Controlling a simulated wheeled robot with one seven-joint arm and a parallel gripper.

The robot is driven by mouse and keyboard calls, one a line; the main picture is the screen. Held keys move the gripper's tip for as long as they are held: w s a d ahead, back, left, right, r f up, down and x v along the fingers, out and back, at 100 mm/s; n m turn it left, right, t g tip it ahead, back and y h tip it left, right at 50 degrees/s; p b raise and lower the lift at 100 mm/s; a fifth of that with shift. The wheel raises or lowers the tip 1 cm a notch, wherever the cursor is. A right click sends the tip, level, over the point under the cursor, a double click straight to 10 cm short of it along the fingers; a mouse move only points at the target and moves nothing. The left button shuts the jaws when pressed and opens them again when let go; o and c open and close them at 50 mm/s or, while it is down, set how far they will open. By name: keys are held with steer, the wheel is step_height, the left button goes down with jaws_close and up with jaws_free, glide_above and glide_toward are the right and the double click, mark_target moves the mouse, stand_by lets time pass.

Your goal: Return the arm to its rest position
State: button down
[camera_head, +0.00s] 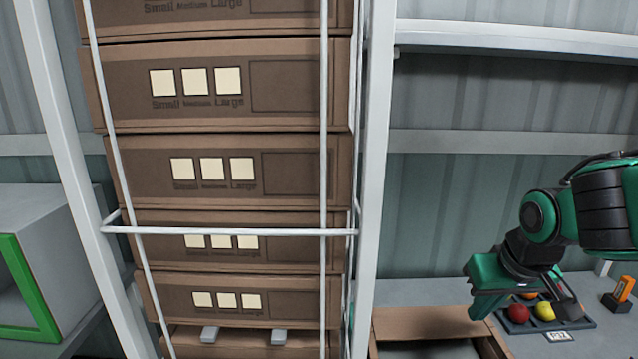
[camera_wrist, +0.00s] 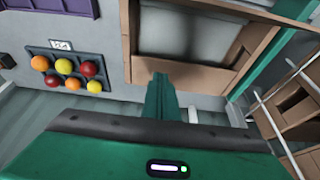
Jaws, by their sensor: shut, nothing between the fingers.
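My arm (camera_head: 605,210) reaches in from the right edge of the head view, bent downward. My gripper (camera_head: 476,314) is green and hangs above the counter at the right, between an open cardboard box and a tray of tomatoes. In the wrist view the gripper's fingers (camera_wrist: 160,82) are together, with nothing between them. Their tips appear in front of the near edge of the open box (camera_wrist: 188,75). I cannot tell whether they touch it.
A rack (camera_head: 372,180) holds stacked cardboard cartons (camera_head: 215,80). The open box (camera_head: 425,322) stands right of it. A dark tray (camera_head: 582,323) with red, orange and yellow tomatoes (camera_head: 518,313) lies further right, near an orange device (camera_head: 622,290). A green-framed grey cabinet (camera_head: 55,225) stands left.

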steer(key=s+d+f+m+g, duration=0.1)
steer(key=s+d+m+g, duration=0.1)
steer(key=s+d, duration=0.3)
steer(key=s+d+f+m+g, duration=0.1)
steer(key=s+d+m, duration=0.3)
steer(key=s, duration=0.8)
steer(key=shift+d+g, duration=0.7)
steer(key=shift+d, duration=0.5)
steer(key=shift+w+f, duration=0.2)
steer(key=shift+w, duration=0.4)
